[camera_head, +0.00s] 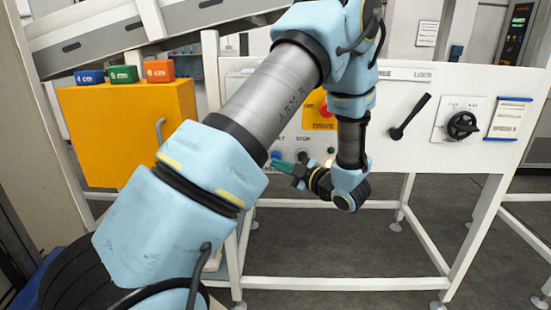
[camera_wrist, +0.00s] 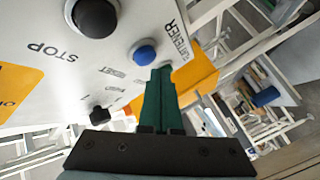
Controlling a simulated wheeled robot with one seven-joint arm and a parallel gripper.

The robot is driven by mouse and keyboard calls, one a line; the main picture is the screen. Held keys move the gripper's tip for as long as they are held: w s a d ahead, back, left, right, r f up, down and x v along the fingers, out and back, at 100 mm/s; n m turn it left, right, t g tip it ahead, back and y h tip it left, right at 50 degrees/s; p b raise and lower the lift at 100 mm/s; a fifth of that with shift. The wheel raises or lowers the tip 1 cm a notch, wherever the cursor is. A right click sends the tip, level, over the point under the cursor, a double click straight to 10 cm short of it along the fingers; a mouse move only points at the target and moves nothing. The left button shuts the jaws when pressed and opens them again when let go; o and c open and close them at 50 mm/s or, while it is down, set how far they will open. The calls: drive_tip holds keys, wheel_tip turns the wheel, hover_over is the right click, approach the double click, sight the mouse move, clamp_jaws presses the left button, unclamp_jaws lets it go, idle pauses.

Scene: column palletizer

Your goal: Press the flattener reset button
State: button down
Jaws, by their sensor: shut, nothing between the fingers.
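The blue button (camera_wrist: 145,53) sits on the white panel in the wrist view, with small lettering that looks like RESET beside it and a label ending in "TTENER" nearby. It also shows in the head view as a small blue spot (camera_head: 275,154). My gripper (camera_wrist: 161,72) has green fingers, which are shut with nothing between them. In the wrist view the fingertips appear just below and right of the blue button. I cannot tell whether they touch it. In the head view my gripper (camera_head: 279,164) is in front of the lower panel, and my arm hides part of the panel.
A black button (camera_wrist: 97,15) by the word STOP is beside the blue one, and a small black knob (camera_wrist: 100,113) is lower left. A black lever (camera_head: 408,117) and rotary switch (camera_head: 462,124) are at right. A yellow box (camera_head: 110,125) stands left.

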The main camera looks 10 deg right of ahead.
drive_tip(key=shift+w, duration=0.15)
idle(0.5)
drive_tip(key=shift+w, duration=0.3)
drive_tip(key=shift+w+d+b, duration=0.15)
drive_tip(key=shift+w+b, duration=0.15)
drive_tip(key=shift+w, duration=0.15)
idle(0.8)
drive_tip(key=shift+s, duration=0.9)
drive_tip(key=shift+s+a+b, duration=0.15)
drive_tip(key=shift+s+a, duration=0.05)
drive_tip(key=shift+s, duration=0.6)
drive_tip(key=shift+s+a+b, duration=0.2)
drive_tip(key=shift+s+a, duration=0.05)
drive_tip(key=shift+s, duration=0.6)
drive_tip(key=shift+s+a+b, duration=0.15)
drive_tip(key=shift+s+a, duration=0.05)
drive_tip(key=shift+s, duration=0.6)
drive_tip(key=shift+s+d, duration=0.1)
